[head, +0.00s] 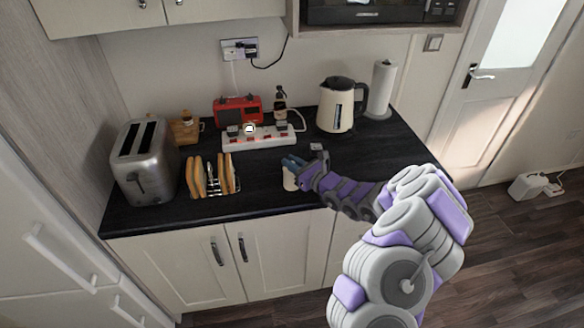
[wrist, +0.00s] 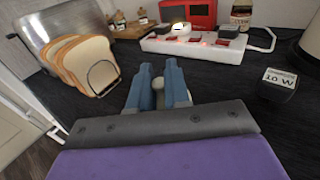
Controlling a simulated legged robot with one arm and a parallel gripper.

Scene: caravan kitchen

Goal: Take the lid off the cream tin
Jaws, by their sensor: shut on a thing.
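The cream tin (head: 289,180) stands near the front edge of the dark worktop, partly hidden by my gripper. My gripper (head: 292,163) is at the top of the tin, its blue fingers pointing away from my arm. In the wrist view, my gripper (wrist: 158,80) is shut on a small pale rounded piece, the lid's knob (wrist: 158,83), between the fingertips. Most of the lid and the tin's body are hidden there by the fingers and the gripper's housing. I cannot tell whether the lid touches the tin's rim.
A toast rack (head: 211,188) with bread and a steel toaster (head: 143,165) stand left. A power strip (head: 258,138), red radio (head: 237,110) and bottle (head: 280,105) are behind. A kettle (head: 336,108) and paper roll (head: 380,88) stand back right. A black 10 W block (wrist: 278,88) sits right of my gripper.

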